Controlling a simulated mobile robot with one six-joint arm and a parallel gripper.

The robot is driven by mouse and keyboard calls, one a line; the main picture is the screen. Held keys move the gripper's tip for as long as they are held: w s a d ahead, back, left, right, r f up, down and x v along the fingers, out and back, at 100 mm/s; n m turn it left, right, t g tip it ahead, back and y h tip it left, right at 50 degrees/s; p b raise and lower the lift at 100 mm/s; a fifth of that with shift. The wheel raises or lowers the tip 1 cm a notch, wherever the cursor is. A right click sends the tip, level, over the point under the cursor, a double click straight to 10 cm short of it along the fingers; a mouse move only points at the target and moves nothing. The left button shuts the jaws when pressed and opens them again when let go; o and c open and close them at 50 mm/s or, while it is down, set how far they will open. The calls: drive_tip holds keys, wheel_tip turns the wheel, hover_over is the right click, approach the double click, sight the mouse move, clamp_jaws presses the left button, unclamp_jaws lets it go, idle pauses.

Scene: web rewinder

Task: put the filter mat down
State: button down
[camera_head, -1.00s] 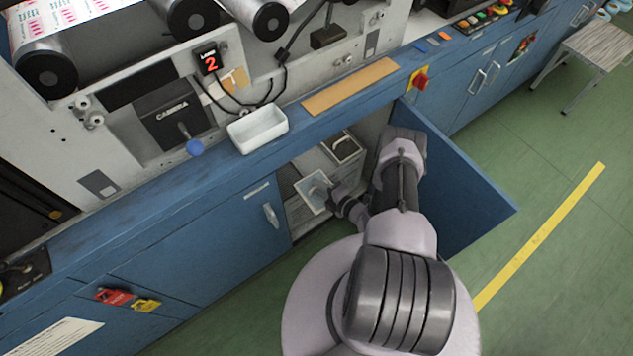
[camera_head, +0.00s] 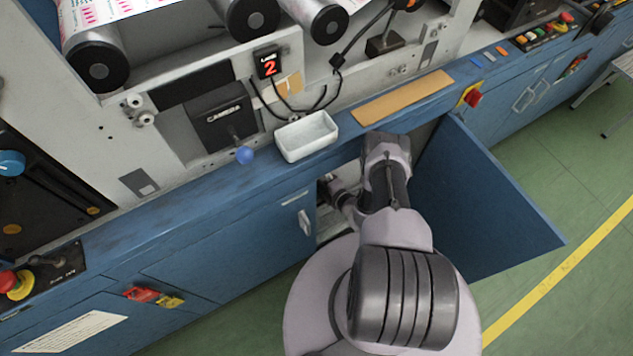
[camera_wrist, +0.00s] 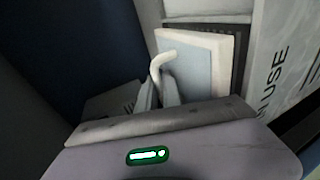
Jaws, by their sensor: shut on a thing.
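The filter mat (camera_wrist: 194,72) is a pale block with a light blue-grey face and a cream edge, upright and slightly tilted in the wrist view. A cream curved handle (camera_wrist: 160,60) stands out from its face. My gripper (camera_wrist: 160,90) is shut on this handle. The mat is close to a dark ribbed panel (camera_wrist: 241,45) behind it; I cannot tell whether they touch. In the head view my gripper reaches into the open cabinet (camera_head: 331,228) under the worktop, and my arm and the worktop hide the mat.
The open blue door (camera_head: 490,205) stands right of my arm. The worktop edge above holds a white tray (camera_head: 306,138) and a tan board (camera_head: 403,97). A closed door (camera_head: 245,235) is left of the opening. A lettered pale panel (camera_wrist: 285,70) stands close on the wrist view's right.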

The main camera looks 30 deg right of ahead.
drive_tip(key=shift+f, duration=0.8)
drive_tip(key=shift+r, duration=0.2)
drive_tip(key=c, duration=1.5)
unclamp_jaws()
drive_tip(key=shift+f, duration=0.15)
drive_tip(key=shift+s+r, duration=0.1)
drive_tip(key=shift+r, duration=0.1)
drive_tip(key=p+v, duration=0.4)
drive_tip(key=v, duration=0.7)
drive_tip(key=shift+s+r+p, duration=0.15)
drive_tip(key=shift+s+p, duration=0.15)
drive_tip(key=shift+s, duration=0.05)
